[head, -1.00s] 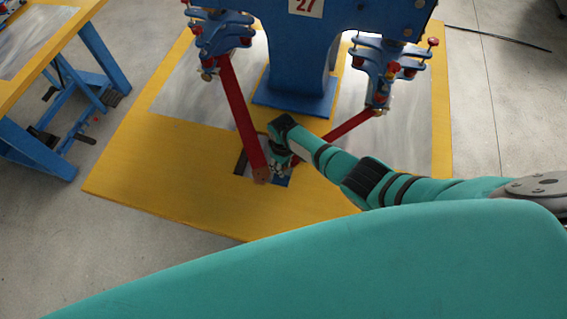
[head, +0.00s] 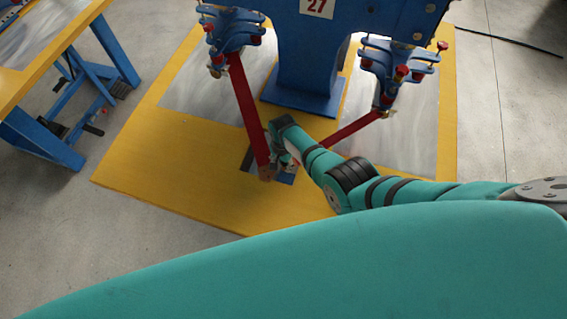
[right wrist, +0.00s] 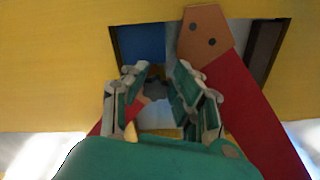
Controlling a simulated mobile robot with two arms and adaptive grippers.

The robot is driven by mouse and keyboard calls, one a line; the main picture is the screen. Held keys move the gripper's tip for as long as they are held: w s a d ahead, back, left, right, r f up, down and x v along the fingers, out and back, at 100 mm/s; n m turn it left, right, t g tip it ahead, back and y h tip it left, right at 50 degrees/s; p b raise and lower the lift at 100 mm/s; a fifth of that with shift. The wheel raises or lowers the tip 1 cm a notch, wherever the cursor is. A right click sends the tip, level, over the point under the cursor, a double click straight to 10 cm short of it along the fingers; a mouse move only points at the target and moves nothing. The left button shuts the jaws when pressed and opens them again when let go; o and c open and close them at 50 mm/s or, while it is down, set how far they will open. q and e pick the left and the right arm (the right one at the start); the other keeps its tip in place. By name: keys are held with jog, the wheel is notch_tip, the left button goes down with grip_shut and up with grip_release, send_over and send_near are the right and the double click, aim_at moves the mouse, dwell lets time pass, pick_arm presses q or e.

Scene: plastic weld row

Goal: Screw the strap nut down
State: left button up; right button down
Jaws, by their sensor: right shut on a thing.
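My right gripper (head: 290,166) is low at the yellow platform, where two red straps converge. In the right wrist view its fingers (right wrist: 160,76) close on both sides of a small dark grey lobed piece, which looks like the strap nut (right wrist: 156,88). The fingers hide its sides, and I cannot tell how far down it sits. The other red strap (head: 352,133) runs behind my arm. My left gripper is not in view.
A recess with a blue plate (right wrist: 142,45) opens in the yellow platform (head: 165,168) beyond the fingers. The blue machine column (head: 306,75) marked 27 stands behind, with blue clamp brackets (head: 397,68) above the straps. A blue-legged table (head: 50,139) stands at left.

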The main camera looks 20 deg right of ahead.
jog(key=shift+w+d+r, duration=0.15)
jog(key=shift+w+d, duration=0.05)
jog(key=shift+w, duration=0.05)
jog(key=c, duration=1.1)
grip_release()
jog(key=shift+c, duration=0.2)
jog(key=shift+o, duration=0.3)
jog(key=shift+s, duration=0.1)
jog(key=n, duration=0.4)
jog(key=shift+s+d+n, duration=0.15)
jog(key=shift+s+n, duration=0.05)
jog(key=shift+n, duration=0.1)
jog(key=n, duration=0.4)
jog(key=shift+s+d+n+p, duration=0.1)
jog(key=shift+d+n+p, duration=0.15)
jog(key=shift+n+p, duration=0.1)
jog(key=n, duration=0.4)
jog(key=shift+s+d+f+n, duration=0.1)
jog(key=shift+d+f+n, duration=0.1)
jog(key=shift+n, duration=0.15)
jog(key=n, duration=0.5)
jog(key=shift+s+d, duration=0.1)
jog(key=shift+d, duration=0.15)
